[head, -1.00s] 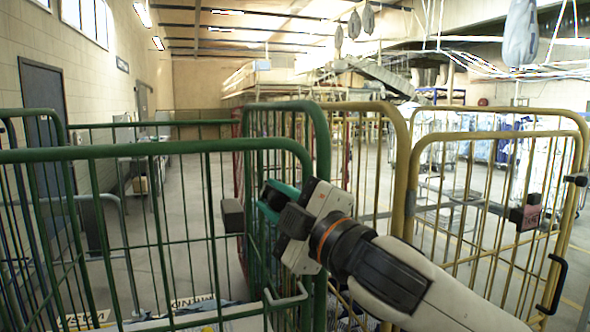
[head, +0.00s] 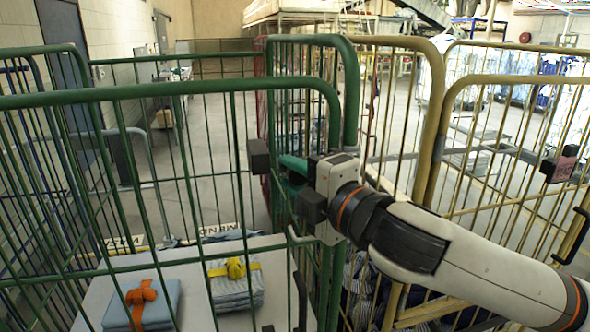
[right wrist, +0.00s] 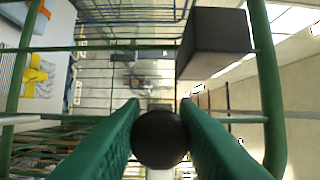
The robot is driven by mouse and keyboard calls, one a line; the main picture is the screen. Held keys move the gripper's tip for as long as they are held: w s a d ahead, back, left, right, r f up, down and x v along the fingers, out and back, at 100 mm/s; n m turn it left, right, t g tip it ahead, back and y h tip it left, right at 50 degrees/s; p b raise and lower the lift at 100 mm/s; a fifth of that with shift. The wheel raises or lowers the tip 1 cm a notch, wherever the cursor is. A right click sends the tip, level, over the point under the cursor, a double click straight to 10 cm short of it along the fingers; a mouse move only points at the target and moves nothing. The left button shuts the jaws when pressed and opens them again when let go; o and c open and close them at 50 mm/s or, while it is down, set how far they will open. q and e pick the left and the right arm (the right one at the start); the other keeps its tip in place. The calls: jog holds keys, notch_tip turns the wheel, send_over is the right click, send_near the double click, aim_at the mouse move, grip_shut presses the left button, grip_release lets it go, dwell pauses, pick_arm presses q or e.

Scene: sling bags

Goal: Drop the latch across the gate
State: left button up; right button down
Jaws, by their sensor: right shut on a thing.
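The gate is a green barred panel (head: 185,180) of a roll cage, at the left of the head view. A dark block (head: 258,156) is fixed on its bars; it also shows in the right wrist view (right wrist: 216,43). My right gripper (head: 290,168) is just right of this block, with its green fingers shut on a dark round knob (right wrist: 160,138), which I take to be the latch's. The rest of the latch is hidden behind the gripper in the head view. A pale metal bracket (head: 301,238) sits lower at the gate's right edge. My left gripper is out of view.
A pale shelf inside the green cage holds folded blue cloth with an orange tie (head: 143,304) and cloth with a yellow tie (head: 235,280). A yellow cage (head: 433,120) stands close on the right, beneath and beside my right arm. Open floor lies behind.

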jog(key=shift+f, duration=0.2)
jog(key=c, duration=1.1)
grip_release()
jog(key=shift+s+d, duration=0.25)
jog(key=b+v, duration=0.3)
jog(key=v, duration=0.8)
jog(key=shift+s+d+r+b, duration=0.1)
jog(key=shift+d+b, duration=0.05)
jog(key=shift+b, duration=0.2)
